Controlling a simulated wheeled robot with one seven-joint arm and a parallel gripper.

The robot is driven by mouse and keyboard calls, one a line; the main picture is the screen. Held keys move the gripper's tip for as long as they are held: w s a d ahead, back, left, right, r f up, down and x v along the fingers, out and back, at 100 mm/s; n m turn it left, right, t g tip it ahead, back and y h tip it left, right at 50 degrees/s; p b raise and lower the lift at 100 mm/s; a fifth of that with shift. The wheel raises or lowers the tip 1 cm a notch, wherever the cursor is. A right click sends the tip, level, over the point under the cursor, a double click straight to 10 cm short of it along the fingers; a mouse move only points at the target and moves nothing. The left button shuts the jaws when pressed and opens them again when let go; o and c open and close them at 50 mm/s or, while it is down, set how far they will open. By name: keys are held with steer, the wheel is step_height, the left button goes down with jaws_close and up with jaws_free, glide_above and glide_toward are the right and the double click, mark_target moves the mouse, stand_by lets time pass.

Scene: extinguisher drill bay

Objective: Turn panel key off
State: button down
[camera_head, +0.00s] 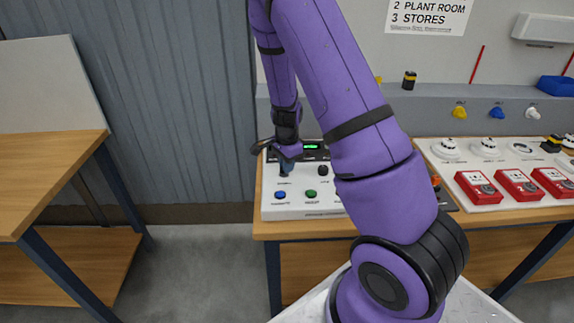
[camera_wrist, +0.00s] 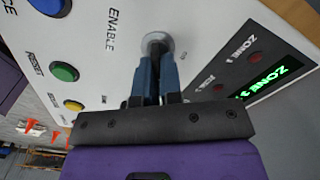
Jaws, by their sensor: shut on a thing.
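The white control panel (camera_head: 296,211) sits on the wooden bench in the head view. My gripper (camera_head: 286,167) points down at the panel's upper left part. In the wrist view, the blue-grey fingers of my gripper (camera_wrist: 155,70) are close together over the round silver key switch (camera_wrist: 155,37). The fingers are shut on the key, which they mostly hide; its turn angle cannot be told. The word ENABLE is printed beside the switch. The head view does not show the key.
Near the switch are a green button (camera_wrist: 64,72), a yellow button (camera_wrist: 73,105), a blue button (camera_head: 280,195) and a black knob (camera_head: 323,170). A lit green display (camera_wrist: 265,77) adjoins it. Red call points (camera_head: 478,187) stand on the right. Another wooden table (camera_head: 50,170) is at left.

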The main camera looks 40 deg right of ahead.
steer(key=n, duration=0.5)
steer(key=shift+w, duration=0.3)
steer(key=n, duration=0.6)
steer(key=shift+w+a, duration=0.2)
steer(key=shift+n, duration=0.3)
steer(key=c, duration=1.3)
jaws_free()
step_height(320, 180, up, 11)
steer(key=shift+f, duration=0.1)
